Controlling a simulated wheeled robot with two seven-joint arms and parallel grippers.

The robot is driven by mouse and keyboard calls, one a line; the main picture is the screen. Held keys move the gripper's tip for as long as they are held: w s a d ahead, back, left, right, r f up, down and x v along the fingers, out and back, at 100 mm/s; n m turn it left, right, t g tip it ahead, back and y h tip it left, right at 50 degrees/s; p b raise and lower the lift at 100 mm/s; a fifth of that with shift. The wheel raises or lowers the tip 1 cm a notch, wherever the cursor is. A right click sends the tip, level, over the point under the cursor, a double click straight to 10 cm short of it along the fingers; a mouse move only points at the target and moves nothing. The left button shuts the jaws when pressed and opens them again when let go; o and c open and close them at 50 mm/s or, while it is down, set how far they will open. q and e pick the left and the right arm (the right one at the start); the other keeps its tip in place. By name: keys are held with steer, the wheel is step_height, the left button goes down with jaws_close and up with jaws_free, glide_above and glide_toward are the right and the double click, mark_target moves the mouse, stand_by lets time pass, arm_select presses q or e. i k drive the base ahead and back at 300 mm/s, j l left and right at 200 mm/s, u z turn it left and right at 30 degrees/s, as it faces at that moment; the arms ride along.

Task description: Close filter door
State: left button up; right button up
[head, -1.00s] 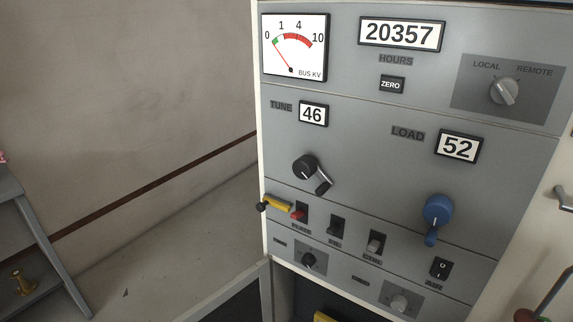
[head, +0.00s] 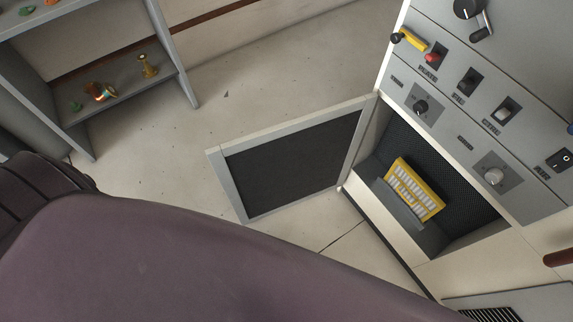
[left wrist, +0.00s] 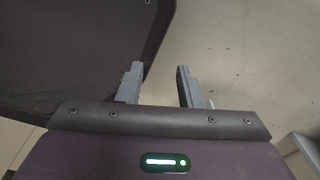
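The filter door (head: 292,160), a grey frame around a dark mesh panel, stands swung open to the left of the rack in the head view. Its hinge side meets the left edge of the filter compartment (head: 467,188). A yellow-framed filter (head: 414,190) with a white pleated face sits tilted in the open compartment. In the left wrist view my left gripper (left wrist: 158,82) is open, with two grey fingers apart and nothing between them but floor. My right gripper is in neither view.
The rack's control panel (head: 448,130) with switches and knobs is above the compartment. A grey shelf (head: 172,80) with small coloured items stands at upper left. Bare floor (head: 240,95) lies between shelf and door.

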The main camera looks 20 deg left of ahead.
mark_target(265, 173)
steer(key=j+z, duration=0.2)
steer(key=j, duration=0.2)
steer(key=k+j+z, duration=0.2)
steer(key=j, duration=0.2)
steer(key=j+z, duration=0.15)
steer(key=j, duration=0.25)
steer(key=k+j+z, duration=0.2)
steer(key=j, duration=0.2)
steer(key=k+j+z, duration=0.2)
steer(key=j, duration=0.15)
steer(key=k+j+z, duration=0.2)
steer(key=j, duration=0.15)
steer(key=i+j+z, duration=0.1)
steer(key=j+z, duration=0.35)
steer(key=j, duration=0.45)
steer(key=j+z, duration=0.45)
steer(key=j, duration=0.5)
